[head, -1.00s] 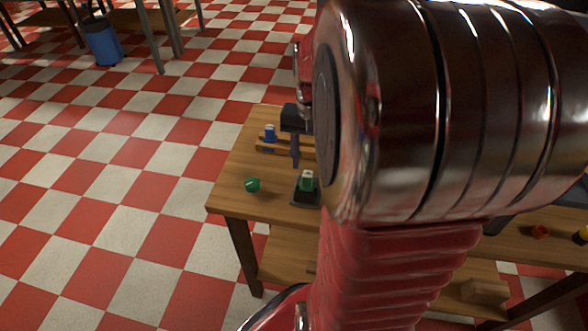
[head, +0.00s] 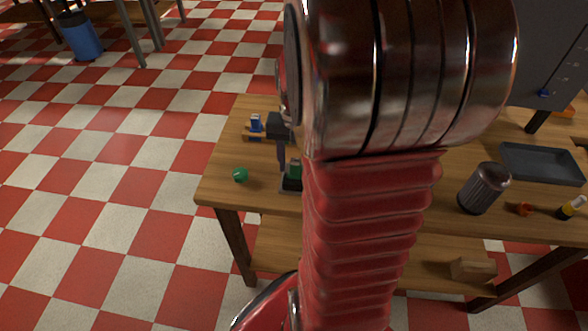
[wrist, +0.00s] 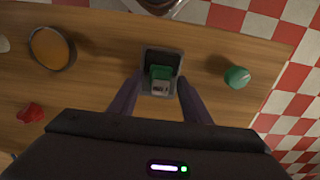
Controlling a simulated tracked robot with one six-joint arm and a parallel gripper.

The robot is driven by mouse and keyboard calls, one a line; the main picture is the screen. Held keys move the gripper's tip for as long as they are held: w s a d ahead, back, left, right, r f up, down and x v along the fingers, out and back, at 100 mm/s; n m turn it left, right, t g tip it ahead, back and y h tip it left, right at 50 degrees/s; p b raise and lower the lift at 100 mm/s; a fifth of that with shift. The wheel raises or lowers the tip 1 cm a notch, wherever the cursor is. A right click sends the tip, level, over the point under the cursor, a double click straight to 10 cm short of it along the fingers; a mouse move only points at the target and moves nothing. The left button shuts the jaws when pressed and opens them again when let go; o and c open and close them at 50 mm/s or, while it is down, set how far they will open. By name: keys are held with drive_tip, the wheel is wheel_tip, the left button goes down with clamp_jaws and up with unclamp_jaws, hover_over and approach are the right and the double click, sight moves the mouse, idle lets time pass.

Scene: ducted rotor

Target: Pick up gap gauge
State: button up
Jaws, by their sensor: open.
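A small green block with a grey face (wrist: 160,80), likely the gap gauge, sits in a dark square holder (wrist: 148,56) on the wooden table. In the head view the green block (head: 294,170) stands upright in its holder, partly hidden by my arm. My gripper (wrist: 159,82) is open, with one finger on each side of the holder in the wrist view. In the head view my gripper (head: 282,160) points down close to the holder. Whether the fingers touch anything I cannot tell.
A dark ribbed can (head: 484,188), a grey tray (head: 543,164) and a yellow-black item (head: 571,207) are at right. My arm hides the table's middle.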

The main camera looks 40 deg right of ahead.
idle(0.5)
clamp_jaws()
idle(0.3)
drive_tip(key=shift+r, duration=0.1)
wheel_tip(320, 180, up, 10)
drive_tip(key=shift+f, duration=0.1)
idle(0.5)
drive_tip(key=shift+w, duration=0.1)
idle(0.4)
